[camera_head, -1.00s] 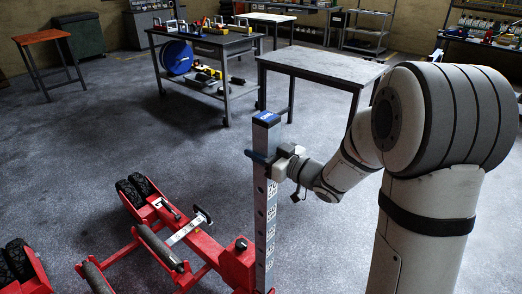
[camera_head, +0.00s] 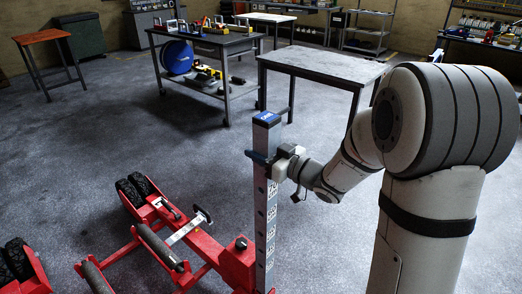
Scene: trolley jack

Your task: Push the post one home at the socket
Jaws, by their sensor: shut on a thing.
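The post (camera_head: 265,205) is a tall grey upright bar with a blue cap and printed labels down its face. It stands upright at the right side of the red trolley jack (camera_head: 205,250). Its lower end is beside or in the red socket block (camera_head: 238,262); I cannot tell how deep it sits. My gripper (camera_head: 264,159) is shut on the post a little below the blue cap, reaching in from the right. The far finger is mostly hidden by the post.
The jack has black rollers (camera_head: 158,246) and black wheels (camera_head: 138,190) to the left. A bare grey table (camera_head: 322,63) stands behind the post. A workbench with tools (camera_head: 205,42) is further back. Open floor (camera_head: 120,130) lies at the left and centre.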

